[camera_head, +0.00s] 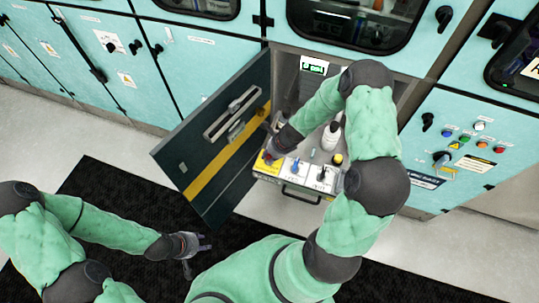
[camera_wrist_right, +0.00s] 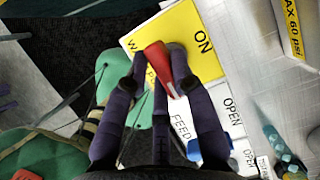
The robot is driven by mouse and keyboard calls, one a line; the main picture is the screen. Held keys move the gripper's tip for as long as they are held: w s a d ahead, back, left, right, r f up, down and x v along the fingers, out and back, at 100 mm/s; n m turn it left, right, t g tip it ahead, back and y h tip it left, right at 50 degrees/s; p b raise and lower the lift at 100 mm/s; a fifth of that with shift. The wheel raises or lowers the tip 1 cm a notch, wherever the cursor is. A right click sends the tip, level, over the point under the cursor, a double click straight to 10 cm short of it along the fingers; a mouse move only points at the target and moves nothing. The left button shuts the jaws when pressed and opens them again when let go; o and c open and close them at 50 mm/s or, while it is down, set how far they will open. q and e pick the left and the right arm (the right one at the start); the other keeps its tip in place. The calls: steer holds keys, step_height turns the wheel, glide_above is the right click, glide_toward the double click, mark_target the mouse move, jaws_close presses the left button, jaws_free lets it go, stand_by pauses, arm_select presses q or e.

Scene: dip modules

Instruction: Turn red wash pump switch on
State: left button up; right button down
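The red wash pump switch (camera_wrist_right: 160,65) is a red lever on a yellow label (camera_wrist_right: 205,30) marked "ON". In the right wrist view it stands between the fingers of my right gripper (camera_wrist_right: 159,58), whose tips lie close on either side of it. I cannot tell whether they press on it. In the head view my right gripper (camera_head: 272,156) is over the left, yellow end of the pulled-out panel (camera_head: 262,171), hiding most of the switch. My left gripper (camera_head: 195,245) is low at the left, fingers spread and empty.
Beside the yellow label are white FEED and OPEN labels with a blue valve (camera_wrist_right: 280,145). A white bottle (camera_head: 331,136) stands behind the panel. An open dark cabinet door (camera_head: 220,140) is left of it. A control panel with buttons (camera_head: 465,140) is at the right.

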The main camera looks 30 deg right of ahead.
steer(key=n+g+p, duration=0.1)
steer(key=n+p, duration=0.2)
steer(key=p, duration=0.2)
steer(key=shift+d+r+n+y, duration=0.1)
steer(key=shift+r+n+y, duration=0.05)
steer(key=shift+n+y, duration=0.2)
steer(key=shift+n+g+y+p, duration=0.25)
steer(key=shift+n+g+p, duration=0.25)
steer(key=shift+n+p, duration=0.55)
steer(key=shift+d+n+g, duration=0.1)
steer(key=shift+n+g, duration=0.2)
steer(key=shift+n, duration=0.8)
steer(key=shift+f+n+g+b, duration=0.3)
steer(key=shift+n+g, duration=0.1)
steer(key=shift+n, duration=0.5)
steer(key=n+g+b, duration=0.1)
steer(key=n, duration=0.3)
steer(key=shift+w+d+n+g+b, duration=0.1)
steer(key=shift+n+g+b, duration=0.2)
steer(key=shift+g+b, duration=0.1)
steer(key=shift+r+n+g+h+b, duration=0.1)
steer(key=shift+n+g+h+b, duration=0.4)
steer(key=shift+n, duration=1.1)
steer(key=shift+d, duration=0.1)
